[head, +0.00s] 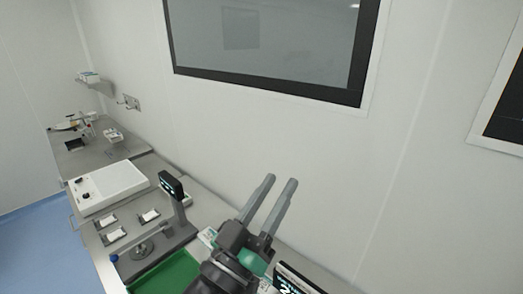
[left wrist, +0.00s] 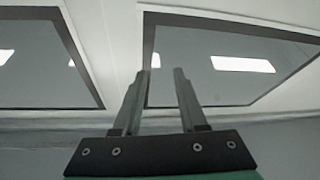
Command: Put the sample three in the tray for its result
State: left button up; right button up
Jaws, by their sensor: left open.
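My left gripper (head: 281,179) is in the lower middle of the head view, its two fingers pointing up toward the wall. In the left wrist view (left wrist: 161,72) the fingers stand apart with nothing between them. A green tray (head: 172,276) lies on the bench at the bottom, left of my left gripper and partly cut off by the frame. Small white pieces on grey holders, one of them a white piece (head: 150,215), lie left of the display stand. I cannot tell which is sample three. My right gripper is not in view.
A display on a stand (head: 172,186) rises behind the green tray. A white device (head: 108,188) lies farther along the bench. Another dark display (head: 297,282) is at the bottom right, partly cut off. The wall with its dark-framed window (head: 270,86) is behind.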

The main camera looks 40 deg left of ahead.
pick_arm(q)
jog(key=s+d+r+m+t+h, duration=0.2)
jog(key=s+r, duration=0.2)
jog(key=r, duration=0.5)
jog(key=s+d+r+m+t+h, duration=0.2)
jog(key=s+r+m+t+h, duration=0.1)
jog(key=r, duration=0.6)
jog(key=shift+s+h, duration=0.3)
jog(key=shift+s, duration=0.25)
jog(key=shift+d, duration=0.1)
